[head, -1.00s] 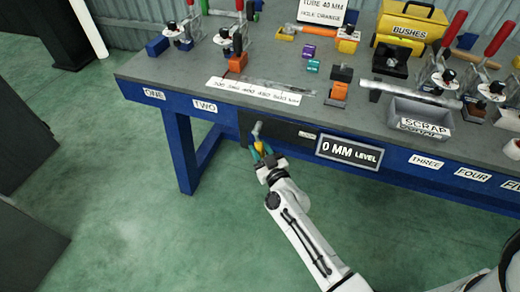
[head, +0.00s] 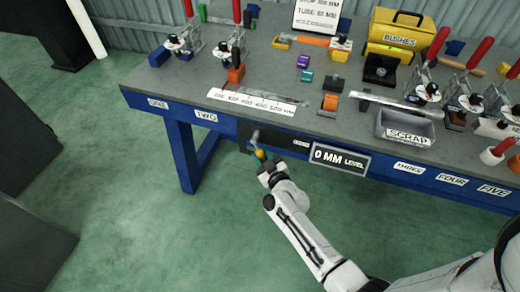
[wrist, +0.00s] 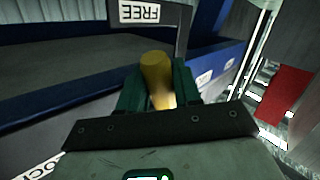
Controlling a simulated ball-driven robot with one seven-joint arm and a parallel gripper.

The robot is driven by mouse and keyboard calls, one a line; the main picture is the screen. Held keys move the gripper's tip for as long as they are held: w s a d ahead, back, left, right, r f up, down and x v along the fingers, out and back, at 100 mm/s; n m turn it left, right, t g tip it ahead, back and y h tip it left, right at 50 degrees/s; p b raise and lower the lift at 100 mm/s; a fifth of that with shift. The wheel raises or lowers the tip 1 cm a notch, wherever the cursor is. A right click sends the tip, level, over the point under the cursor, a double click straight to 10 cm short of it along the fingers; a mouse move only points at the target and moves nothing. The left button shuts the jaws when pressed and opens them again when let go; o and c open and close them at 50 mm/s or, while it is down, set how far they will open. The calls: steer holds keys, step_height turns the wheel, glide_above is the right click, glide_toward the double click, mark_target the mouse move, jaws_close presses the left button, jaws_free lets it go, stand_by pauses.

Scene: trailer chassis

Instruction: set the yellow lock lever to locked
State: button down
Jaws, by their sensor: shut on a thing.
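The yellow lock lever (head: 260,154) is on the front of the blue bench, below the top edge and left of the "0 MM LEVEL" plate. Its yellow grip shows large in the wrist view (wrist: 157,78), between the dark green fingers. My gripper (head: 262,157) is shut on this grip, and its fingers mostly hide the lower part. A "FREE" label (wrist: 140,12), upside down, is beyond the lever in the wrist view. A partly cut-off label beginning "LOCK" (wrist: 42,167) is at the lower left there. The lever's exact angle is hard to tell.
The grey bench top (head: 205,80) carries clamps with red handles, a yellow "BUSHES" box (head: 402,35) and a grey "SCRAP" bin (head: 405,128). The "0 MM LEVEL" plate (head: 340,158) is right of the gripper. Green floor (head: 120,220) in front is clear.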

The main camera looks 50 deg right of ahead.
steer(key=shift+s+r+p, duration=0.15)
steer(key=shift+r+p, duration=0.2)
steer(key=shift+p, duration=0.4)
steer(key=shift+d+f, duration=0.1)
steer(key=shift+f, duration=0.1)
steer(key=c, duration=1.2)
jaws_free()
steer(key=shift+o, duration=0.2)
steer(key=shift+s, duration=0.1)
steer(key=p+v, duration=0.1)
steer(key=v, duration=0.9)
steer(key=shift+s+r, duration=0.3)
steer(key=shift+c, duration=0.4)
